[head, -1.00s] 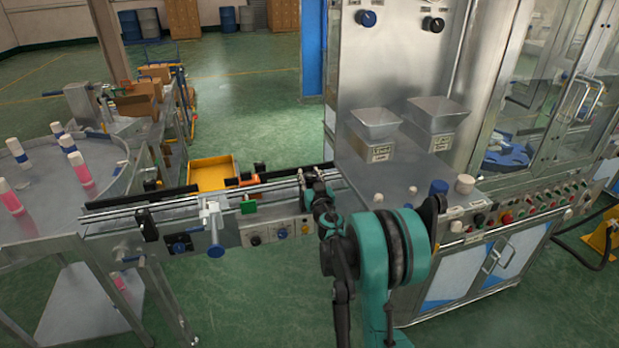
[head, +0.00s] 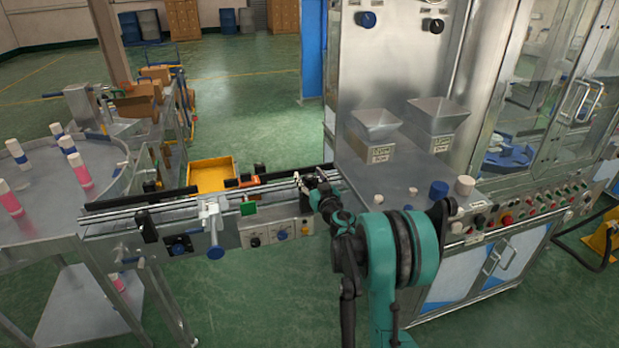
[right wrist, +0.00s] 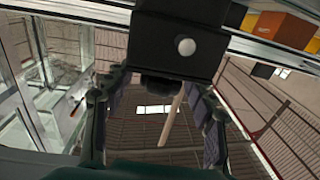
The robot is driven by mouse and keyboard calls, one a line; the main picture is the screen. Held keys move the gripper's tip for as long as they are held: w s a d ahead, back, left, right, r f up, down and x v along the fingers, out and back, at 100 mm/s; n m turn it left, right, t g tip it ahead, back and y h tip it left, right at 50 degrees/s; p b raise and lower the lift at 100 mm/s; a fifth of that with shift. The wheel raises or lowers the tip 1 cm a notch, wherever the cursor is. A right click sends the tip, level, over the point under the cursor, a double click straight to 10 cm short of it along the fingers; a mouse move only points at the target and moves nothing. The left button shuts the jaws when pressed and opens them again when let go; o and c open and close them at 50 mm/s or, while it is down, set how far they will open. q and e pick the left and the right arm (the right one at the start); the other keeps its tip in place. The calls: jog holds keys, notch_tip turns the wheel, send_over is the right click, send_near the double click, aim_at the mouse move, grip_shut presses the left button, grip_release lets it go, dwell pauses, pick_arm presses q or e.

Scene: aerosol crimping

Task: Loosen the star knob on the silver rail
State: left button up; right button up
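The silver rail (head: 165,208) runs along the conveyor front in the head view. In the right wrist view a black block (right wrist: 178,44) with a pale round button sits at the rail, and a dark knob-like part (right wrist: 160,86) hangs under it. I cannot make out a star shape on it. My right gripper (head: 303,181) is at the rail's right end in the head view. In the right wrist view its two fingers (right wrist: 155,108) stand apart on both sides below the dark part, with a gap between them. My left gripper is not in view.
An orange block (head: 243,181) lies behind the rail. The steel machine with hoppers (head: 375,122) stands close on the right.

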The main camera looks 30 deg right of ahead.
jog(key=s+a, duration=0.2)
jog(key=s, duration=0.9)
jog(key=shift+s, duration=0.4)
